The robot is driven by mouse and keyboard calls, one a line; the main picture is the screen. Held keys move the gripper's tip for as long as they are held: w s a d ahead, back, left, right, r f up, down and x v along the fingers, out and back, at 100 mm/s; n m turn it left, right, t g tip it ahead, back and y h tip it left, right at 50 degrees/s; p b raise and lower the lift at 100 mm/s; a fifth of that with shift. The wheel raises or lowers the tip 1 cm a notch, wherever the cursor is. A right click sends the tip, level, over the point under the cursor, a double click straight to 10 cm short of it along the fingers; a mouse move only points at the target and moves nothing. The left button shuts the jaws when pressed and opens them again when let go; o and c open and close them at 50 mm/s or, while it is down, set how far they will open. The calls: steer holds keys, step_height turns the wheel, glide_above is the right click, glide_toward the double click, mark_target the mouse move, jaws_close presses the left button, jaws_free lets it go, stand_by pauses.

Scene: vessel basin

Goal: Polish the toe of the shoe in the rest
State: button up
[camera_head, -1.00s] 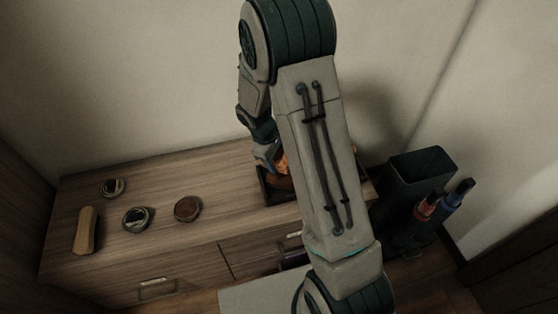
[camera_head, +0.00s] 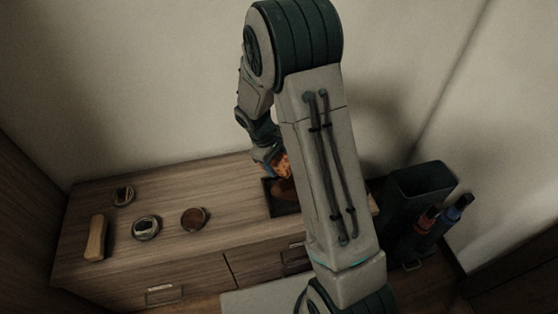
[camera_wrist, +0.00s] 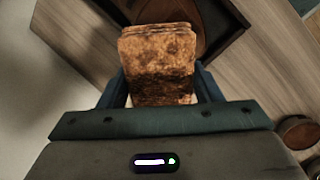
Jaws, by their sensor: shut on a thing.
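My gripper (camera_wrist: 162,100) is shut on an orange-brown block with a dark stained band, which looks like a polishing cloth or sponge (camera_wrist: 158,62). The block also shows in the head view (camera_head: 281,166), partly behind my arm. Beyond it in the wrist view is a dark tray-like rest (camera_wrist: 232,22) with a dark brown, glossy shoe (camera_wrist: 222,12) in it. Only part of the shoe shows; the block hides the rest of it. I cannot tell whether the block touches the shoe. The rest also shows in the head view (camera_head: 283,204), partly covered by my arm.
On the wooden cabinet (camera_head: 225,240) at the left are a brush-like wooden block (camera_head: 96,238), two round tins (camera_head: 146,228) (camera_head: 123,195) and a brown-topped tin (camera_head: 194,218). A dark bin (camera_head: 420,195) with red and blue bottles (camera_head: 452,211) stands right. The cabinet's middle is clear.

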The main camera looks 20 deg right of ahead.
steer(key=shift+a+r, duration=0.1)
steer(key=shift+r, duration=0.25)
steer(key=shift+r, duration=0.1)
steer(key=shift+p+v, duration=1.15)
steer(key=shift+v, duration=0.25)
